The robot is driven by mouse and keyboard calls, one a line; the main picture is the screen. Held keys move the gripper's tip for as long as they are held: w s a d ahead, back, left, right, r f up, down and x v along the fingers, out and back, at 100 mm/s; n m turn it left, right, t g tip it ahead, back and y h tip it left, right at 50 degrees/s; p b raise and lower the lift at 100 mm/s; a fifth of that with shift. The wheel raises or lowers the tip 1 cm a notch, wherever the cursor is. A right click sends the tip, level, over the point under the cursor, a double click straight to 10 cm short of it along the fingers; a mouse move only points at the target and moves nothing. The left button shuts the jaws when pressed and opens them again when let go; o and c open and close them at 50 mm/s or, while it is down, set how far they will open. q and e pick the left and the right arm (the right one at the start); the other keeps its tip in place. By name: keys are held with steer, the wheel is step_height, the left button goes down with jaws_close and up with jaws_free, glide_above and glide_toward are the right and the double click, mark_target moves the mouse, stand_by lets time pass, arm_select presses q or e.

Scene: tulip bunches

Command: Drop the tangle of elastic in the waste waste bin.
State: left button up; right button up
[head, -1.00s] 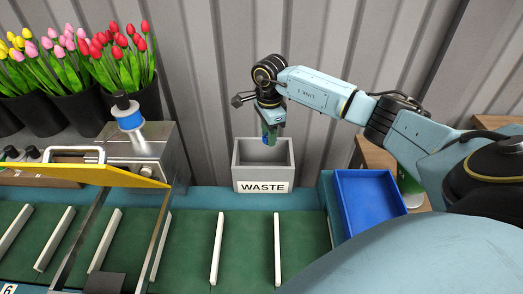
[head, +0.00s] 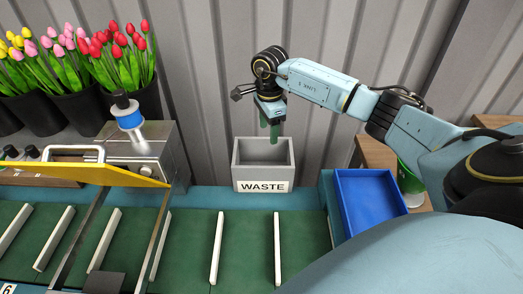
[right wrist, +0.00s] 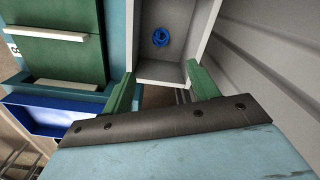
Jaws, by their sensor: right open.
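The grey waste bin (head: 263,187) with its "WASTE" label stands behind the belt, against the corrugated wall. My right gripper (head: 269,132) is above the bin with its green fingers apart and nothing between them. In the right wrist view, the blue tangle of elastic (right wrist: 160,37) lies inside the bin, on its floor, apart from the fingers. The bin's rim (right wrist: 158,77) and the open right gripper (right wrist: 158,90) also show there. In the head view the tangle is hidden inside the bin. My left gripper is out of view.
A blue tray (head: 369,202) sits right of the bin. The green belt (head: 248,240) with white bars runs in front. A metal machine (head: 150,150) with a yellow flap (head: 110,175) stands left, with tulip buckets (head: 75,108) behind it.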

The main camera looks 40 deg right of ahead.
step_height(320, 180, up, 11)
steer(key=shift+r, duration=0.15)
stand_by(0.5)
